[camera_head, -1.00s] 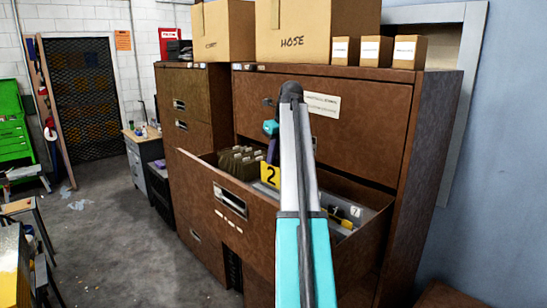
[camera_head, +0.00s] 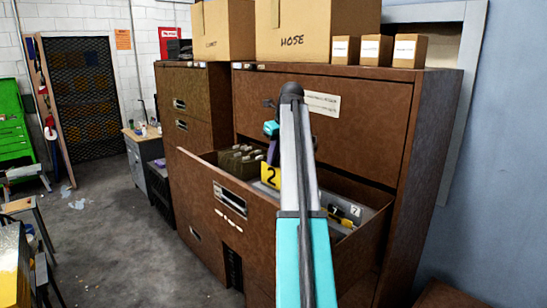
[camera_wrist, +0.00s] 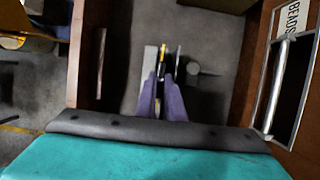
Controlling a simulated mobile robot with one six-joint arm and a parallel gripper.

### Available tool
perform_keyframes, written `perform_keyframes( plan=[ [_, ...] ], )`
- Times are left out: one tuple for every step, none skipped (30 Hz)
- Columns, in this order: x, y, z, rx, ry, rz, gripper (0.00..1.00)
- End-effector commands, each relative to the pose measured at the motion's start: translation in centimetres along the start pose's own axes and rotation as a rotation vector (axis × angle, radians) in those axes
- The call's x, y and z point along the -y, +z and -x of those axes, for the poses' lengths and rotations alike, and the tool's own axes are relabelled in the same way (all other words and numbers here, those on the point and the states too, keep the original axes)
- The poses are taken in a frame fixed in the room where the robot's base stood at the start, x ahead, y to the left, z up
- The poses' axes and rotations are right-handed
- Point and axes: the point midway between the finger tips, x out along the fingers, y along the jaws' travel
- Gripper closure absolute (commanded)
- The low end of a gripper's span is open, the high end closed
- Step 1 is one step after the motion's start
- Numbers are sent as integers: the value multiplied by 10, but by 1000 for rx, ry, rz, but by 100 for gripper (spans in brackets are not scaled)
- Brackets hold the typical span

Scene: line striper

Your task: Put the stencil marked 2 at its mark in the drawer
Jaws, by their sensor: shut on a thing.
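The yellow stencil marked 2 (camera_head: 270,176) is upright in the head view, over the open brown drawer (camera_head: 230,197). My gripper (camera_head: 273,152) is shut on it from above. In the wrist view my purple gripper fingers (camera_wrist: 164,108) are closed together on the thin stencil (camera_wrist: 163,75), seen nearly edge-on between the drawer walls. Whether its lower edge touches the drawer floor cannot be told. Its mark in the drawer cannot be made out; my arm hides part of the inside.
The brown cabinet (camera_head: 335,105) rises behind, with a HOSE box (camera_head: 310,35) on top. Floor at left is partly clear.

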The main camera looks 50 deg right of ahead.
Motion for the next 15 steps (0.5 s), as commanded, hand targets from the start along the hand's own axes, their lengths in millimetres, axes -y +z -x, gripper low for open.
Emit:
perform_keyframes(
  plan=[
    [0, 0, 0, 0, 0, 0, 100],
    [0, 0, -1, 0, 0, 0, 100],
    [0, 0, -1, 0, 0, 0, 100],
    [0, 0, -2, 0, 0, 0, 100],
    [0, -1, -2, 0, 0, 0, 100],
    [0, -1, -2, 0, 0, 0, 100],
    [0, -1, -2, 0, 0, 0, 100],
    [0, -1, -3, 0, 0, 0, 100],
    [0, -1, -3, 0, 0, 0, 100],
    [0, -1, -3, 0, 0, 0, 100],
    [0, -1, -4, 0, 0, 0, 100],
    [0, -1, -4, 0, 0, 0, 100],
    [0, -2, -4, 0, 0, 0, 100],
    [0, -2, -5, 0, 0, 0, 100],
    [0, -2, -5, 0, 0, 0, 100]
  ],
)
